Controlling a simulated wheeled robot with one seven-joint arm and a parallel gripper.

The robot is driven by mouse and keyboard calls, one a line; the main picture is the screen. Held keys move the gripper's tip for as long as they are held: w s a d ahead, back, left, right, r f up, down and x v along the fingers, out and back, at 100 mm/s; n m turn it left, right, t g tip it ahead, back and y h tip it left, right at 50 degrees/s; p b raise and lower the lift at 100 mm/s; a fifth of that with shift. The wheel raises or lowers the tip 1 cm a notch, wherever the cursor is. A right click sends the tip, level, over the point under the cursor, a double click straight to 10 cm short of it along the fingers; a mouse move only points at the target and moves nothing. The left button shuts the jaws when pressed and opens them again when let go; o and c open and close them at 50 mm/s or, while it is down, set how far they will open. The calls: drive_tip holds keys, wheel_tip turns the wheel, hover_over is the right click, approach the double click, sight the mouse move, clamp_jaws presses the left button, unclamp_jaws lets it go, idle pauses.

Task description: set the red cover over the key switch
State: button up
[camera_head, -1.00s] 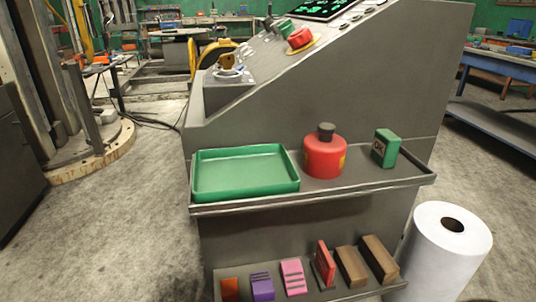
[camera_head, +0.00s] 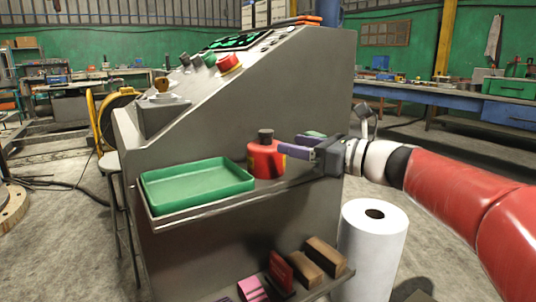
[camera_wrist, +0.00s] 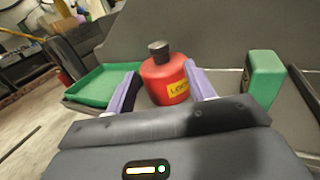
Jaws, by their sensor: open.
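The red cover (camera_head: 265,158), a red cylinder with a dark knob on top and a yellow label, stands upright on the console's side shelf. It also shows in the wrist view (camera_wrist: 165,79), between and beyond my fingertips. My gripper (camera_head: 297,151) is open, its purple fingers pointing at the cover from the right. In the wrist view one finger is on each side of the cover; whether they touch it I cannot tell. The key switch (camera_head: 161,84) appears to be the yellow-brown piece on a pale ring at the console's low left end.
A green tray (camera_head: 197,184) sits left of the cover on the shelf. A green box (camera_wrist: 263,78) stands to the right, partly hidden by my gripper in the head view. A red button (camera_head: 229,62) is on the sloping panel. A white roll (camera_head: 372,240) stands on the floor.

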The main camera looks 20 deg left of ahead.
sight(272, 136)
drive_tip(key=x, duration=0.6)
drive_tip(key=shift+w+a+r, duration=0.15)
drive_tip(key=shift+a+r, duration=0.15)
drive_tip(key=shift+a, duration=0.05)
clamp_jaws()
